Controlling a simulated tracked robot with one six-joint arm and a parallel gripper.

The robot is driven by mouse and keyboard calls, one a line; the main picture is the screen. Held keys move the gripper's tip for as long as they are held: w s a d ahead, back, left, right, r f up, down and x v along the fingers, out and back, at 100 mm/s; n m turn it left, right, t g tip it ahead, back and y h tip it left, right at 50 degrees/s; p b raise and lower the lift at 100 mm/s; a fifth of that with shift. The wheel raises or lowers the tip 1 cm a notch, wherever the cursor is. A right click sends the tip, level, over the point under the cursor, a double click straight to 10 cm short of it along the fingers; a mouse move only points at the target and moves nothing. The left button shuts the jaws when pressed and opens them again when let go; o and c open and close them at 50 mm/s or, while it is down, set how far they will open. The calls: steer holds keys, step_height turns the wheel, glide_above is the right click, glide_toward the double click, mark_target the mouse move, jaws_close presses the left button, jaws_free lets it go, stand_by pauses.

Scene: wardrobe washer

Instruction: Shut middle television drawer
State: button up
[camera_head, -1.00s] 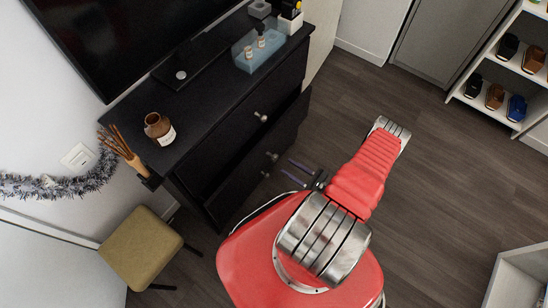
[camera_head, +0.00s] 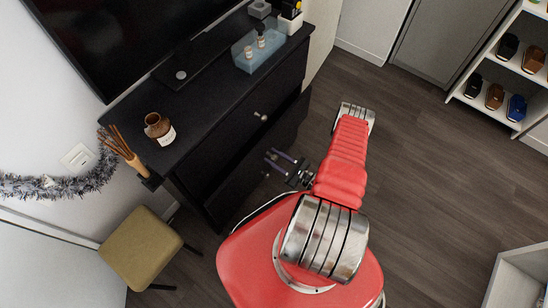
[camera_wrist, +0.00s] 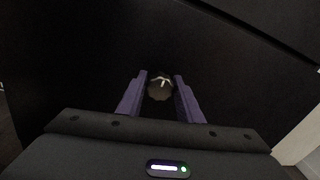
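The black television cabinet (camera_head: 215,115) stands under the television, with a silver knob (camera_head: 261,117) on its top drawer. The middle drawer (camera_head: 240,172) is pulled out, with a dark gap behind the upper edge of its front. My gripper (camera_head: 270,156) is at this front, its two purple fingers pointing at it. In the wrist view my gripper (camera_wrist: 160,84) is open, with one finger on each side of a round knob (camera_wrist: 160,88). The fingers look apart from the knob. The head view does not clearly show the knob between them.
A vase (camera_head: 158,128), a reed diffuser (camera_head: 135,162) and a blue tray (camera_head: 258,50) with small bottles are on the cabinet top. A stool (camera_head: 140,248) stands left of the cabinet. A shoe shelf (camera_head: 510,75) is at upper right. The floor to the right is open.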

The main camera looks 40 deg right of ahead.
steer(key=shift+c, duration=0.4)
jaws_close()
